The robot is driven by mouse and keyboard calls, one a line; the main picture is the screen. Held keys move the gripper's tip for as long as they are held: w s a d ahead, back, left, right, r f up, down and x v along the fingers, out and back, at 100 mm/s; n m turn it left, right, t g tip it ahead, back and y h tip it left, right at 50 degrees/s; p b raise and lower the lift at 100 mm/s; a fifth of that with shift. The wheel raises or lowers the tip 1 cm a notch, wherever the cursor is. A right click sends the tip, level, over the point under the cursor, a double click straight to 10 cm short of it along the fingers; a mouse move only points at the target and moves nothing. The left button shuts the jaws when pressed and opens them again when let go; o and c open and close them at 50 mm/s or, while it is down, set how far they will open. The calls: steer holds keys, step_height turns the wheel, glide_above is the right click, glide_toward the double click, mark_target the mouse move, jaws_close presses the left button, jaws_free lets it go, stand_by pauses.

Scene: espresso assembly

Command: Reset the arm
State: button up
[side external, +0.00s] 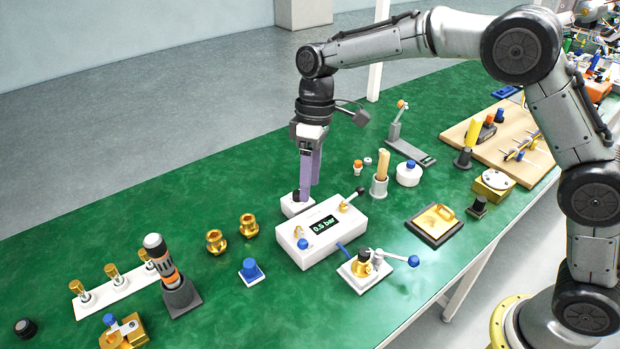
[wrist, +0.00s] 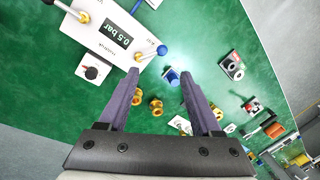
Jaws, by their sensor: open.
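My gripper (side external: 308,190) points down over the middle of the green table, with its purple fingers apart. In the wrist view my gripper (wrist: 158,75) is open, and nothing is held between the fingers. The white pressure box (side external: 318,246) reads 0.5 bar and stands just in front of the fingers in the side view. It also shows in the wrist view (wrist: 88,34). A small white block with a black knob (wrist: 92,70) sits beside the box; the fingers partly overlap this block (side external: 292,210) in the side view. Exact fingertip height cannot be told.
Two brass fittings (side external: 248,226) and a blue-topped piece (side external: 250,270) lie left of the box. A white lever base (side external: 362,275) is at its front. A white rack (side external: 115,292) stands at left. A wooden board (side external: 530,165) is at right. Back-left table is clear.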

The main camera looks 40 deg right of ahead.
steer(key=s+d+r+m+t, duration=0.1)
steer(key=s+d+r+t, duration=0.1)
steer(key=s+d+r, duration=0.45)
steer(key=s+d+r+m+t, duration=0.1)
steer(key=s+d+r+t, duration=0.2)
steer(key=r, duration=0.6)
steer(key=s+d+m+t+h, duration=0.1)
steer(key=s+d, duration=0.1)
steer(key=s, duration=0.5)
steer(key=s+d+m, duration=0.1)
steer(key=s+d, duration=0.2)
steer(key=s, duration=0.3)
steer(key=s+d+f+m, duration=0.1)
steer(key=s+f+m, duration=0.2)
steer(key=s+f, duration=0.3)
steer(key=shift+d+f+t+h, duration=0.25)
steer(key=shift+f+t+h, duration=0.15)
steer(key=shift+f, duration=0.35)
